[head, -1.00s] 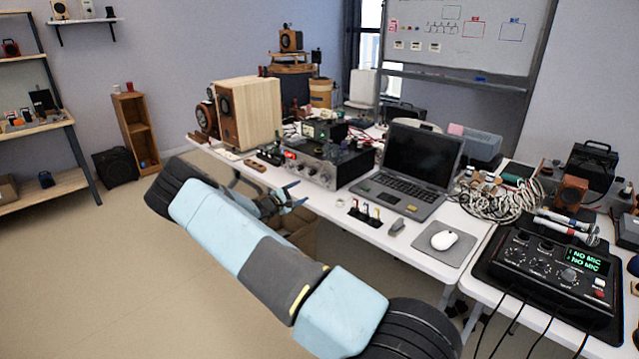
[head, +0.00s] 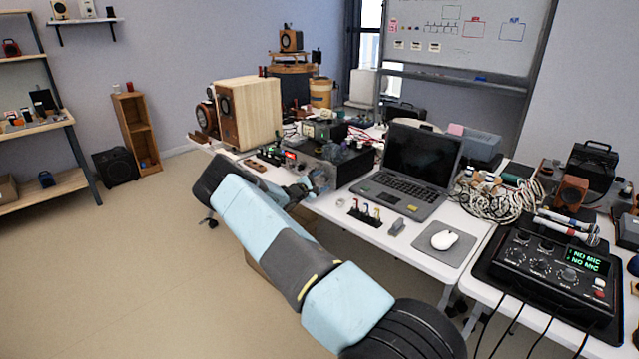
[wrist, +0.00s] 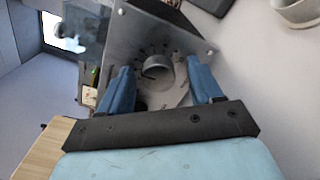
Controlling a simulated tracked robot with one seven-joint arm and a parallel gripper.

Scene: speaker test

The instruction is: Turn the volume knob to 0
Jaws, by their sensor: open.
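In the wrist view, a round grey knob (wrist: 157,68) with dark marks around it sits on the metal front panel (wrist: 130,38) of the amplifier. My gripper (wrist: 159,72) is open, its two blue fingers on either side of the knob with a gap showing to each. Whether the fingertips reach past the knob's face I cannot tell. In the head view the amplifier (head: 345,166) stands on the white table, and my gripper (head: 316,184) is at its front, partly hidden by my arm. The knob cannot be made out there.
An open laptop (head: 412,165) stands right of the amplifier. A wooden speaker (head: 250,112) stands to its left.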

